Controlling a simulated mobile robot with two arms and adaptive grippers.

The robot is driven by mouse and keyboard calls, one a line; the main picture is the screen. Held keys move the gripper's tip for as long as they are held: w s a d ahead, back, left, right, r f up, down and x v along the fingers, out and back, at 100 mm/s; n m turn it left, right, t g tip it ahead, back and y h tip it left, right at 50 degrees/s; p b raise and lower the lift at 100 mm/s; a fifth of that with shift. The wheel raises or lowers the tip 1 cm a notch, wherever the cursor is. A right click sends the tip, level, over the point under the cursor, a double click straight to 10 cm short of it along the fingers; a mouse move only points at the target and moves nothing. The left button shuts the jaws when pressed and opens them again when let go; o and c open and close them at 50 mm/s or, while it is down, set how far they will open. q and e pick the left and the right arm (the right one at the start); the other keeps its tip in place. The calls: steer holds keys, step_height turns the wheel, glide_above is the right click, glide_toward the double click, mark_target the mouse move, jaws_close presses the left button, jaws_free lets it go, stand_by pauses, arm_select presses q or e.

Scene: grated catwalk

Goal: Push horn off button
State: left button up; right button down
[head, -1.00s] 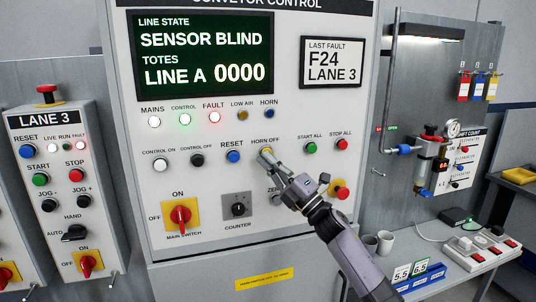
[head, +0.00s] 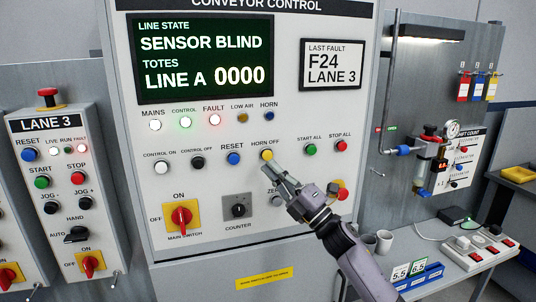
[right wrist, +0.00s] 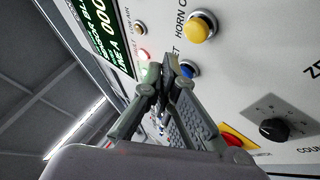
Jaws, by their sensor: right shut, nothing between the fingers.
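The yellow HORN OFF button (head: 267,155) is on the conveyor control panel (head: 215,268), right of the blue RESET button (head: 233,158). It also shows in the right wrist view (right wrist: 200,27), beyond the fingers and to their right. The blue HORN lamp (head: 270,116) sits above it and looks unlit. My right gripper (head: 268,171) is shut and empty, its fingertips just below the button in the head view. Its closed fingers also show in the right wrist view (right wrist: 168,68). A small gap seems to separate the tips from the button. My left gripper is out of view.
A black COUNTER knob (head: 238,209) and red main switch (head: 181,216) are lower on the panel. A red button on a yellow plate (head: 340,190) is partly behind my gripper. The LANE 3 box (head: 60,190) stands left; a bench with mugs (head: 384,242) is right.

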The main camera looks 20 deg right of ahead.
steer(key=shift+s, duration=1.25)
